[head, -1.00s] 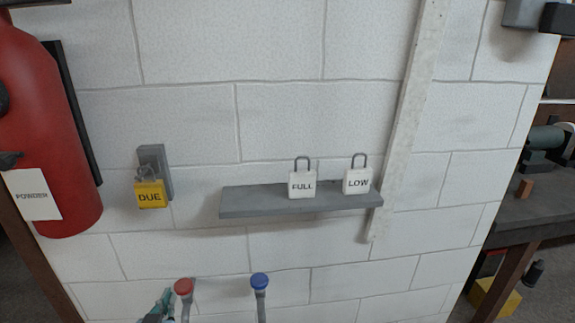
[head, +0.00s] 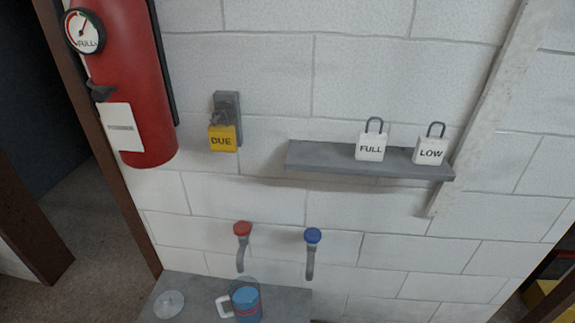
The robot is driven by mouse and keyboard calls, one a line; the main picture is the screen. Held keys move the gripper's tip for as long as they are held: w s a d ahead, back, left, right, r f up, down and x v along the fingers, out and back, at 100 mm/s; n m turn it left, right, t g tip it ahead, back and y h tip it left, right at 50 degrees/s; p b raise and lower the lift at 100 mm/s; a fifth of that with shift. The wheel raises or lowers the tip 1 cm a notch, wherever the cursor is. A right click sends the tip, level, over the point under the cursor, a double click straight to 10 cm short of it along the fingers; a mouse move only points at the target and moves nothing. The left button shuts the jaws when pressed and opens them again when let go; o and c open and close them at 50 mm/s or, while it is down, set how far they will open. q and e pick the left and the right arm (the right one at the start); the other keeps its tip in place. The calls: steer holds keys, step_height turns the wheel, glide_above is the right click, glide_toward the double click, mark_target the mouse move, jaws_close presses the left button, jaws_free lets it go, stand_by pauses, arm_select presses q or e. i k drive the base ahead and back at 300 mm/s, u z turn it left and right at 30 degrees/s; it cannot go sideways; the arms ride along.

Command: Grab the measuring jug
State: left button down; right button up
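The measuring jug (head: 246,304) stands on a grey counter at the bottom of the head view. Neither of my grippers is in view.
The grey counter (head: 190,288) also holds a clear round disc (head: 169,304) left of the jug. A red tap (head: 242,229) and a blue tap (head: 312,236) stick out above. A shelf (head: 320,159) bears FULL and LOW tags. A fire extinguisher (head: 135,80) hangs left beside a yellow DUE tag (head: 222,138).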

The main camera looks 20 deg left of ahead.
mark_target(244, 295)
steer(key=u, duration=1.3)
steer(key=k, duration=1.3)
steer(key=z, duration=0.7)
steer(key=i, duration=2)
steer(key=u, duration=0.65)
